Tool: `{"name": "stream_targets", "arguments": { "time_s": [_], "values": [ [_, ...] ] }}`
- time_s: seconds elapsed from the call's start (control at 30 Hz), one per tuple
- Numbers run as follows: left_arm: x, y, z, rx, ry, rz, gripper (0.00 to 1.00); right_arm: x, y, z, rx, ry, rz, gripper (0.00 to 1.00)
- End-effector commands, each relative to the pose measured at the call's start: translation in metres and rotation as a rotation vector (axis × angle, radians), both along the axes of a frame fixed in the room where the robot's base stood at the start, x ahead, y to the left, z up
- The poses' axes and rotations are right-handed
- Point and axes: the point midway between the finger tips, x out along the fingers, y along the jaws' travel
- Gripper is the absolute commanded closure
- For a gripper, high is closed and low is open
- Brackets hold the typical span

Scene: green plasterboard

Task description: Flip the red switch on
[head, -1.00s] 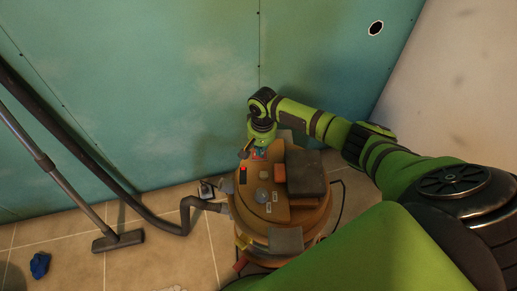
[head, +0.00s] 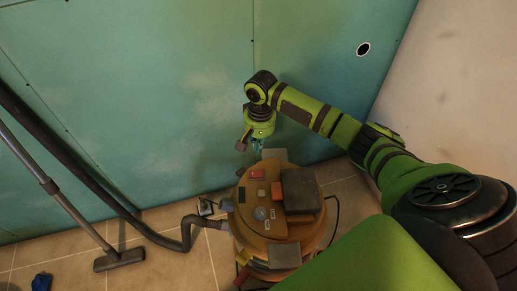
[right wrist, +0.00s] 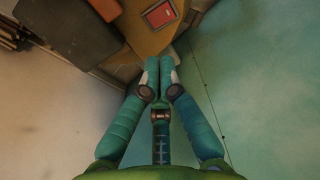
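The red switch (head: 257,174) is a small red rectangle on top of the round orange-brown vacuum machine (head: 246,222). In the right wrist view the red switch (right wrist: 160,14) lies beyond the fingertips at the top; whether it is on is not clear. My right gripper (head: 257,147) hangs above and behind the machine, apart from the switch. In the right wrist view the fingers of the right gripper (right wrist: 158,62) are together with nothing between them. My left gripper is not in view.
Grey blocks (head: 299,190) sit on the machine's top. A dark hose (head: 120,205) and a vacuum tube with floor nozzle (head: 119,260) lie to the left. Green plasterboard (head: 160,100) stands close behind. A blue crumpled thing (head: 41,282) lies on the tiles.

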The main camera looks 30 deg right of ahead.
Motion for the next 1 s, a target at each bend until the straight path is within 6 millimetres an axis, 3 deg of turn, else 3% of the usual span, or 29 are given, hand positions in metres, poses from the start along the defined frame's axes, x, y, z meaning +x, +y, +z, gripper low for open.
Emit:
{"name": "stream_targets", "arguments": {
  "time_s": [0.47,0.57,1.0],
  "values": [
    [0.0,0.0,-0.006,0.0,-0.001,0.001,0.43,0.001,-0.002,-0.002,0.01,-0.013,0.077,1.0],
    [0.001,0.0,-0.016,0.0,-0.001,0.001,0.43,0.001,-0.003,-0.004,0.03,-0.035,0.216,1.0],
    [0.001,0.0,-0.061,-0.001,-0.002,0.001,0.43,-0.003,-0.002,-0.004,0.088,-0.237,1.101,1.0]
  ]
}}
